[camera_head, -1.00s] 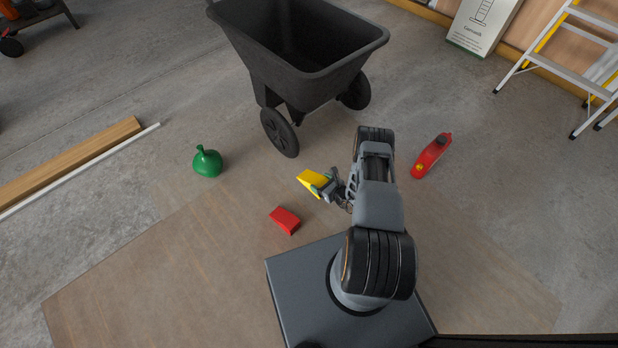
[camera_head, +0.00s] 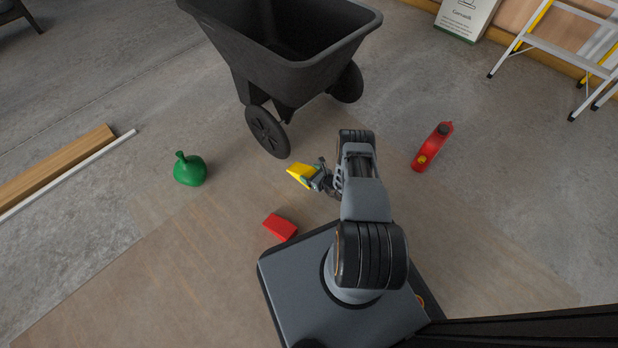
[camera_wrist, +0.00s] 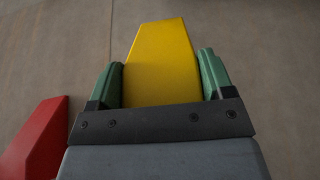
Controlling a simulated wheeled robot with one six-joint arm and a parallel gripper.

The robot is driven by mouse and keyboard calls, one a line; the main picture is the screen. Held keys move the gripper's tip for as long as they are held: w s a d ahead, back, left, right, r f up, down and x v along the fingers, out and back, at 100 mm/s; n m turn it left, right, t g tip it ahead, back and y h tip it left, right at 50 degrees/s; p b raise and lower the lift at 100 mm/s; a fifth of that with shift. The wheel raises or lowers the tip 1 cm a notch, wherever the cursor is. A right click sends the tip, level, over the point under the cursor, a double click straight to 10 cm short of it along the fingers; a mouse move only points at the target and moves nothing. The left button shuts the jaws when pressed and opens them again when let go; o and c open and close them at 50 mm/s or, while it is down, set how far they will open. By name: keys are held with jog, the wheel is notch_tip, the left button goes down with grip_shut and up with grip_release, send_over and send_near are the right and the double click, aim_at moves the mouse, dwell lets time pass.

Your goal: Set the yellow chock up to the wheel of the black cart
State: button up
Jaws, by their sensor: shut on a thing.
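The yellow chock (camera_head: 300,174) is between the fingers of my gripper (camera_head: 316,178), which is shut on it. In the wrist view the chock (camera_wrist: 160,62) shows between the two green fingers of my gripper (camera_wrist: 161,80), its narrower end pointing away. The black cart (camera_head: 290,68) stands ahead, with its near wheel (camera_head: 267,131) just beyond and to the left of the chock. A gap shows between chock and wheel. The chock's height above the floor is hard to tell. The cart's other wheel (camera_head: 348,84) is farther back at right.
A red block (camera_head: 280,227) lies on the floor near my base and at the wrist view's left edge (camera_wrist: 38,140). Planks (camera_head: 62,165) lie far left; a ladder (camera_head: 545,45) stands back right.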

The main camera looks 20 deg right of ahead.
jog(key=shift+w+d+f+b, duration=0.25)
jog(key=shift+w+f+b, duration=0.1)
jog(key=shift+f+b, duration=0.2)
jog(key=f+b, duration=0.2)
jog(key=f, duration=0.1)
jog(key=shift+w+f, duration=0.1)
jog(key=shift+w, duration=0.1)
jog(key=o, duration=1.3)
jog(key=shift+s+f, duration=0.1)
